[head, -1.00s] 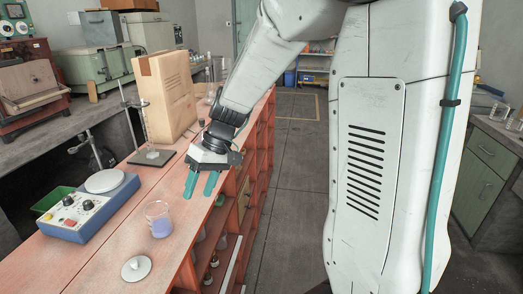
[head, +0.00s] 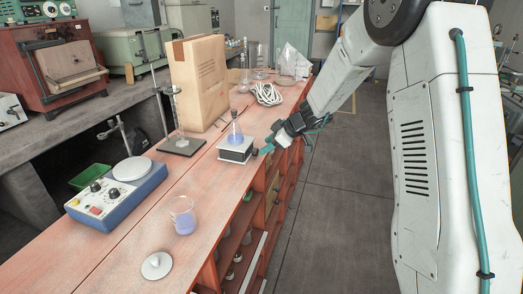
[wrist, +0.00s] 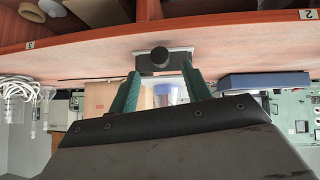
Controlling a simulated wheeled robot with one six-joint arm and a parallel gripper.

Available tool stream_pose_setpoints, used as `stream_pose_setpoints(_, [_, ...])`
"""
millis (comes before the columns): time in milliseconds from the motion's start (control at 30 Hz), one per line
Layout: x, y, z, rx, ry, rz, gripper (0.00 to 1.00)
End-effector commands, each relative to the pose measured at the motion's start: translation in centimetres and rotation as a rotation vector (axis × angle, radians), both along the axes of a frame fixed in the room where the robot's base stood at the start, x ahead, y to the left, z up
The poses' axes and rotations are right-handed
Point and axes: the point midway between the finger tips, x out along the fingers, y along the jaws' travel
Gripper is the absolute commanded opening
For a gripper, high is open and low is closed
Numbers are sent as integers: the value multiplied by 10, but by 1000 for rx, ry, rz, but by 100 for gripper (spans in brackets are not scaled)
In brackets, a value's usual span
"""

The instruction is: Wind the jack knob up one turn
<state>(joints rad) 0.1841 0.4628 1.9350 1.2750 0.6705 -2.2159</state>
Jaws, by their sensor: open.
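The jack (head: 236,152) is a small pale block on the red bench. A conical flask (head: 234,133) with blue liquid stands upright on it. In the upside-down wrist view, the jack's plate (wrist: 180,50) carries a round black knob (wrist: 160,54) facing me. My gripper (head: 268,147) is beside the jack, at the bench's right edge. Its two teal fingers are apart in the wrist view (wrist: 160,70). The knob shows between and just beyond the fingertips, with no clear contact. The flask (wrist: 165,95) shows behind, between the fingers.
A beaker of blue liquid (head: 183,220), a white lid (head: 156,266) and a blue hotplate device (head: 115,190) stand nearer. A burette stand (head: 184,146), cardboard box (head: 200,80) and coiled white cable (head: 267,94) are behind. The floor right of the bench is clear.

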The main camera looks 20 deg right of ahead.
Motion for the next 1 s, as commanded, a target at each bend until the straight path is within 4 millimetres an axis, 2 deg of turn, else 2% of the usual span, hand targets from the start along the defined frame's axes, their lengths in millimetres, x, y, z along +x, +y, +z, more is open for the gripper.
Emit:
stream_pose_setpoints(133, [13, 13, -19, 0, 2, 1, 49])
stream_pose_setpoints(300, [22, 23, -31, 1, 1, 0, 49])
stream_pose_setpoints(667, [25, 25, -35, 0, 2, -2, 49])
stream_pose_setpoints(800, [25, 25, -35, 0, 1, -2, 10])
stream_pose_setpoints(833, [25, 25, -35, 0, 1, -2, 4])
stream_pose_setpoints(1000, [25, 24, -35, 8, 9, -2, 4])
